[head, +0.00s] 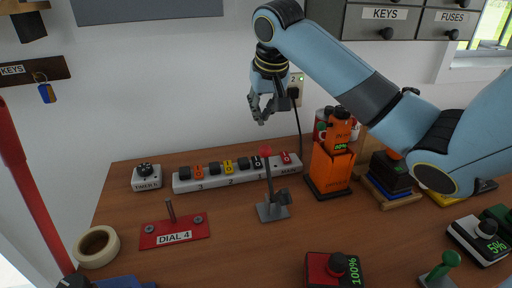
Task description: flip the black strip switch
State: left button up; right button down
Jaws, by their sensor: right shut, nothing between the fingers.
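A white power strip (237,180) lies along the back of the wooden workbench. My right gripper (262,113) hangs in the air by the wall, above the strip's right half, shut and empty, apart from the strip. My left gripper is out of view.
A timer (146,177) stands left of the strip, a red dial plate (175,230) in front. An orange holder (331,165) stands at its right end. A cord hangs from the wall outlet (296,85) near my right gripper. A tape roll (96,246) lies front left.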

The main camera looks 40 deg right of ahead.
aim_at(257, 157)
jog(key=x, duration=0.9)
jog(key=p+x, duration=0.1)
jog(key=x, duration=0.3)
jog(key=shift+s+a+f, duration=0.15)
jog(key=shift+s+f, duration=0.05)
jog(key=shift+f, duration=0.2)
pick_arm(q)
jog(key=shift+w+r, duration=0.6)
